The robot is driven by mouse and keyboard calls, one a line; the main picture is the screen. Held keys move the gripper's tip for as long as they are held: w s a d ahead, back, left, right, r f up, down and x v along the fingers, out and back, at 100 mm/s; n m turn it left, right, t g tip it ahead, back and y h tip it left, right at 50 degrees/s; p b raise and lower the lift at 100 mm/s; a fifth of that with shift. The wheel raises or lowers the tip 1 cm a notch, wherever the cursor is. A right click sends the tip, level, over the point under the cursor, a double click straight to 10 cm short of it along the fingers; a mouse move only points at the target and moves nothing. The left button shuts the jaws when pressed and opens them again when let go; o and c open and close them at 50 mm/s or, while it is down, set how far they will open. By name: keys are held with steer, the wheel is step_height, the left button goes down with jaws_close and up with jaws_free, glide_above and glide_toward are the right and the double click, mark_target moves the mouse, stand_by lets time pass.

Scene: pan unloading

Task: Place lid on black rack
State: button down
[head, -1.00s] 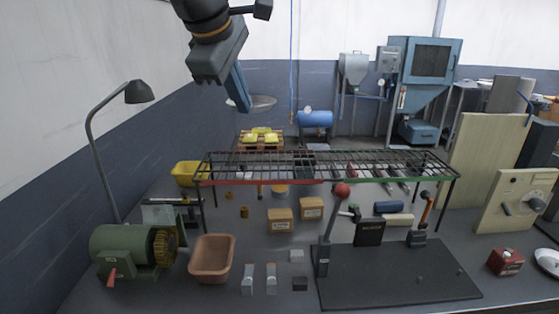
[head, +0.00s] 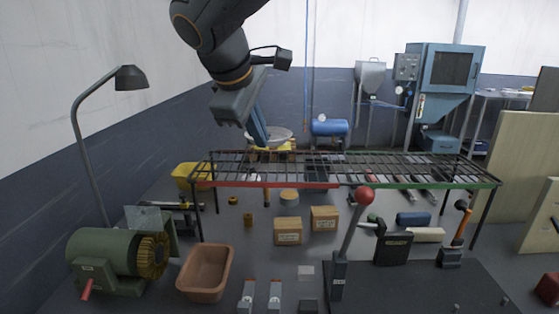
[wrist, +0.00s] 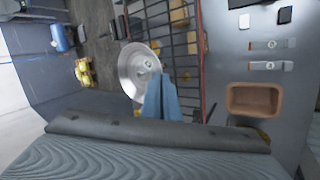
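The lid (head: 280,134) is a round, shiny metal disc. In the wrist view the lid (wrist: 136,64) shows as a silver dish with a small knob at its middle. My gripper (head: 262,138) points down with its blue fingers closed at the lid's edge and appears to hold it. The fingers (wrist: 161,102) overlap the lid's near rim in the wrist view, hiding the exact contact. The black rack (head: 400,164) is a long wire shelf on legs, with red and green front edging. The lid appears above the rack's back edge, toward its left part; the exact gap cannot be told.
The visible rack top is clear. Below it are cardboard boxes (head: 288,231) and small items. A terracotta bin (head: 206,274), green motor (head: 103,251) and desk lamp (head: 130,78) stand at left. A red-knobbed lever (head: 364,196) rises before the rack.

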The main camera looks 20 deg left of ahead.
steer(key=shift+f+p, duration=0.35)
steer(key=shift+f, duration=2.5)
steer(key=shift+f, duration=0.1)
steer(key=c, duration=2.3)
jaws_free()
steer(key=b+v, duration=0.1)
steer(key=v, duration=1.1)
steer(key=shift+d, duration=0.1)
